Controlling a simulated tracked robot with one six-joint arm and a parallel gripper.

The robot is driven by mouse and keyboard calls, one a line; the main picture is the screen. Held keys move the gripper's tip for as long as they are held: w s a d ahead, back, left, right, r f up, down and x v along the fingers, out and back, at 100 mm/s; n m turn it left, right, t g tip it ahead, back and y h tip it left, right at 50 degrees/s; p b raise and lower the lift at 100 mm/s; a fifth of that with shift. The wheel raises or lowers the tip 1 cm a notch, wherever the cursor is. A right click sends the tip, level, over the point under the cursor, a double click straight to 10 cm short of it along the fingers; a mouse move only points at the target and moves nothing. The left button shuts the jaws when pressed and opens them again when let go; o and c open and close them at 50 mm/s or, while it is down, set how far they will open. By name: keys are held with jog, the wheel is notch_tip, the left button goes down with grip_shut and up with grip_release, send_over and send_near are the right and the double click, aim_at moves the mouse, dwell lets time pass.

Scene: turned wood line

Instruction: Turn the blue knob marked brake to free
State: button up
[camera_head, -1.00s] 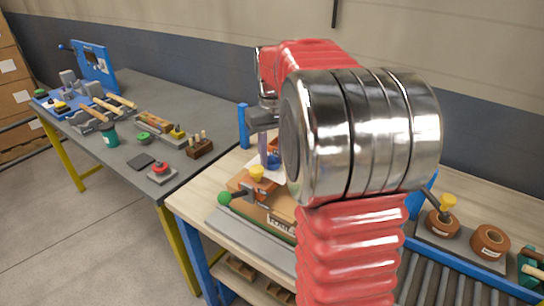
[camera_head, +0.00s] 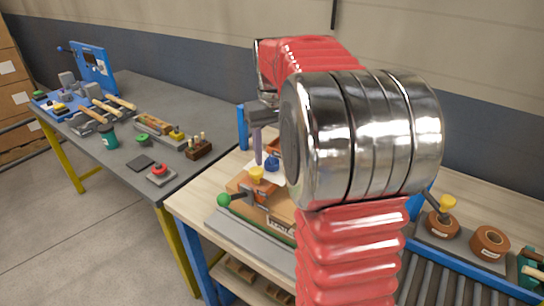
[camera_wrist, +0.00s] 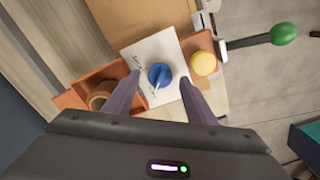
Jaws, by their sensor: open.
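The blue knob (camera_wrist: 160,76) sits on a white plate (camera_wrist: 143,52) with dark markings too small to read. A pale pointer line on the knob runs toward the lower edge of the wrist view. In the head view the knob (camera_head: 271,165) is partly hidden by my wrist. My gripper (camera_wrist: 159,80) is open, its two fingers on either side of the knob in the wrist view, with gaps showing. I cannot tell how far above the knob the fingertips are. In the head view one finger of my gripper (camera_head: 258,160) points down beside the knob.
A yellow knob (camera_wrist: 203,64) stands close to the right finger. A lever with a green ball (camera_wrist: 284,34) reaches out beyond it. An orange tray (camera_wrist: 76,96) with a brown ring lies on the left. A grey bench (camera_head: 190,103) with several tools stands at left.

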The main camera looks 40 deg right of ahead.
aim_at(272, 158)
notch_tip(272, 158, up, 12)
dwell(0.5)
jog(key=shift+f, duration=0.1)
jog(key=s+a+f+n+t, duration=0.1)
jog(key=s+a+f, duration=0.1)
jog(key=s+a, duration=0.35)
jog(key=s+a+f+t, duration=0.1)
jog(key=s+a+t, duration=0.1)
jog(key=a, duration=0.7)
jog(key=s+a+f+n+t, duration=0.1)
jog(key=s+a+f+t, duration=0.1)
jog(key=s+a+f, duration=0.7)
jog(key=shift+s+f+t, duration=0.3)
jog(key=shift+s+f, duration=0.3)
jog(key=shift+f, duration=0.3)
